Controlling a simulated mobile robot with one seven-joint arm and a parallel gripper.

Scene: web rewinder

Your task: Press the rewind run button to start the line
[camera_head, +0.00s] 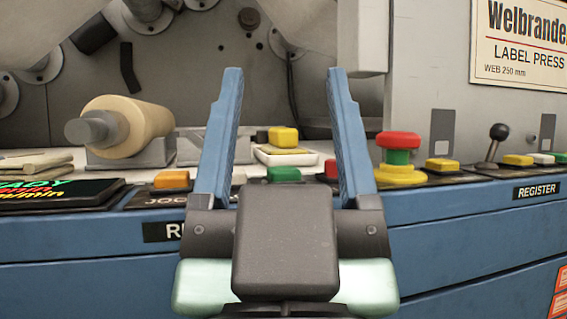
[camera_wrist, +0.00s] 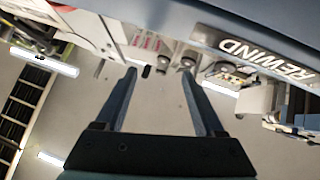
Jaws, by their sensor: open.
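My gripper (camera_head: 285,72) is open and empty in the head view, its two blue fingers pointing up in front of the blue console (camera_head: 80,285). A green button (camera_head: 284,174) shows between the fingers, just above the dark gripper body. It carries no readable label. A red button (camera_head: 330,168) is to its right, partly behind the right finger. An orange button (camera_head: 172,180) beside "JOG" lettering is left of the fingers. A label starting with "R" (camera_head: 160,231) is mostly hidden by my gripper. The wrist view shows the open fingers (camera_wrist: 158,72) and a "REWIND" label (camera_wrist: 265,60).
A red mushroom button on a yellow base (camera_head: 402,177) stands to the right. Beyond it are a black-knobbed lever (camera_head: 493,145) and a "REGISTER" label (camera_head: 536,191). A yellow block on a white pad (camera_head: 287,156) lies behind the green button. A tan roll (camera_head: 135,125) is at left.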

